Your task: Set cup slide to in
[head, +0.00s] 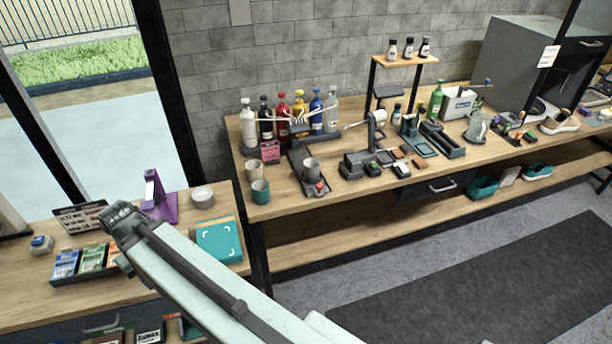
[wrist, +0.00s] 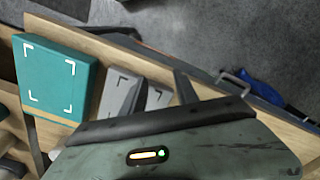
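What looks like the cup slide is a dark, narrow tray (head: 297,163) on the long wooden bench, below the row of bottles. It reaches out toward the bench's front edge. A grey cup (head: 312,166) stands on it, and a small red part (head: 320,187) shows near its front end. I cannot tell exactly how far out it sits. My gripper (head: 118,222) is far to the left, above the left table and well apart from the slide. The slide is not in the wrist view.
A grey cup (head: 254,170) and a teal cup (head: 260,192) stand left of the slide. A bottle row (head: 298,118) stands behind it. A teal pad (wrist: 52,72) lies on the left table. Dark floor matting (head: 480,285) is clear.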

